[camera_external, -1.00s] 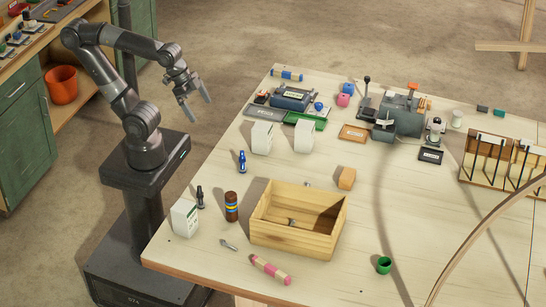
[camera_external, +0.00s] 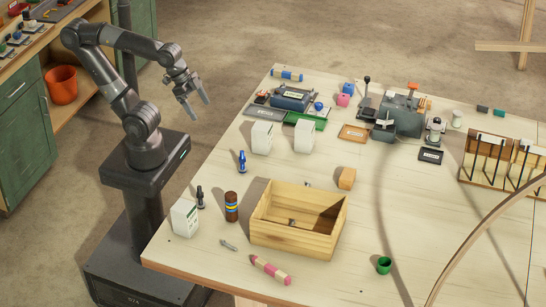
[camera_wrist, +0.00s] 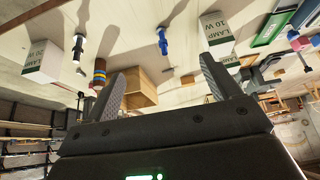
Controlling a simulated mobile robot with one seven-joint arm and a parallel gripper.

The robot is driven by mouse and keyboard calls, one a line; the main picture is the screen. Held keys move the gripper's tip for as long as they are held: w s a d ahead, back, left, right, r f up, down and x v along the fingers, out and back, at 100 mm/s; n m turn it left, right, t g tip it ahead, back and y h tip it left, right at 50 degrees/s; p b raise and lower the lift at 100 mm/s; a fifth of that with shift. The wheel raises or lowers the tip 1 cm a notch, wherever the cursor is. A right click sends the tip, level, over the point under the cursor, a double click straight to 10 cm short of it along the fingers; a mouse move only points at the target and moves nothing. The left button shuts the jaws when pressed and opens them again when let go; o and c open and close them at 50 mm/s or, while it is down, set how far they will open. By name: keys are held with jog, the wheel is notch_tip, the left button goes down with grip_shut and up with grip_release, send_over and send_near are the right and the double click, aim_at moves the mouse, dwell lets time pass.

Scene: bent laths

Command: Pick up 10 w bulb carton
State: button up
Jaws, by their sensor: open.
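My gripper (camera_external: 196,106) is open and empty, in the air off the bench's left edge, well above and away from the carton. Its two spread fingers also show in the wrist view (camera_wrist: 162,68).
A small metal item (camera_external: 229,245) and a pink crayon-like stick (camera_external: 271,270) lie in front.

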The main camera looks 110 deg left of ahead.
jog(key=shift+w, duration=0.1)
jog(key=g, duration=0.6)
send_over(262, 126)
jog(key=shift+n, duration=0.3)
notch_tip(262, 126, down, 5)
jog(key=shift+r, duration=0.15)
jog(key=shift+w+a+f, duration=0.1)
jog(key=shift+w+f, duration=0.05)
jog(key=shift+f, duration=0.1)
notch_tip(262, 126, down, 11)
jog(key=shift+r, duration=0.2)
jog(key=shift+c, duration=0.3)
